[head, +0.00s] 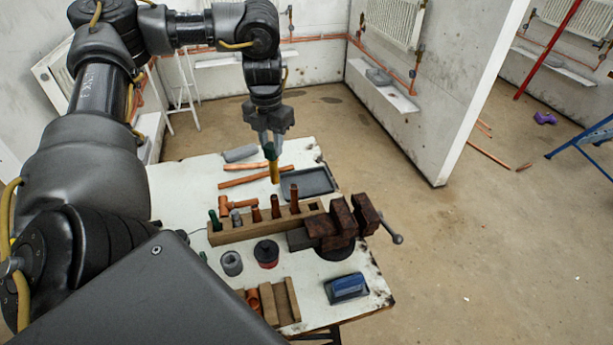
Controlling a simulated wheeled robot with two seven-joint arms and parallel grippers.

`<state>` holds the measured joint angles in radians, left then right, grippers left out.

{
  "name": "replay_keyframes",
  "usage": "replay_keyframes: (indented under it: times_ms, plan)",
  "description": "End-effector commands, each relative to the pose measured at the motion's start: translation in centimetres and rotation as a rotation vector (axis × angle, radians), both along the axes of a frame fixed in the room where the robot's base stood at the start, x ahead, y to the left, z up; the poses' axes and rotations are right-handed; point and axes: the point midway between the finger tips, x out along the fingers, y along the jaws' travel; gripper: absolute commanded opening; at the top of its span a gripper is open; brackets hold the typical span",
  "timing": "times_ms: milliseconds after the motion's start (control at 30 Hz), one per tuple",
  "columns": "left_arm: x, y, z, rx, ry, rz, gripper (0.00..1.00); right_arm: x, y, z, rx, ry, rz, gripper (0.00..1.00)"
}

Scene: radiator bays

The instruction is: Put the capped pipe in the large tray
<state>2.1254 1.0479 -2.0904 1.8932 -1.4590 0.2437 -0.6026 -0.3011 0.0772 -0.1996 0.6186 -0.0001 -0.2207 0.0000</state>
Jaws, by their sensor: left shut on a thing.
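My left gripper (271,143) hangs over the white table, pointing down, shut on the capped pipe (275,172). The pipe is yellowish with a dark green cap at its top, and it hangs upright. The large tray (318,190) is dark grey and shallow, and lies at the table's back right. The pipe's lower end is at the left edge of the tray in the picture; I cannot tell how high above the table it is. My right gripper is not in view.
A wooden rack (266,230) with several upright pieces stands in front of the tray. A rusty vise (340,228) is at the right. Loose copper pipes (243,182) and a grey cylinder (240,153) lie at the back left. A blue block (346,288) lies in front.

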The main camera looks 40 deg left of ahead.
Motion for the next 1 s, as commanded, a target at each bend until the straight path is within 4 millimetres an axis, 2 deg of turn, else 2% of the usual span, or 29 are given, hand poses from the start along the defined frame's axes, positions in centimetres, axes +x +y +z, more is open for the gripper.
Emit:
replay_keyframes:
  times_ms: [167, 467, 600, 800, 1000]
  plan:
    - [1.7, 0.0, -0.8, 0.001, 0.002, 0.001, 0.08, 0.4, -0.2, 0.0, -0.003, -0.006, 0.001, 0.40]
    - [8.8, 0.2, -3.9, 0.000, 0.003, 0.003, 0.08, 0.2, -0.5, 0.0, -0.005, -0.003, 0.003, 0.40]
    - [11.1, 0.3, -6.6, 0.000, 0.005, 0.002, 0.08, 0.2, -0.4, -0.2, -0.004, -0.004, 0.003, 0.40]
    - [13.2, 0.4, -8.9, 0.000, 0.003, 0.000, 0.08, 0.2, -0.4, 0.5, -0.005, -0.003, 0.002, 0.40]
    - [13.7, 0.4, -9.5, 0.000, 0.001, -0.002, 0.08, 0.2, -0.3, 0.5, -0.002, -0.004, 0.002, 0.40]
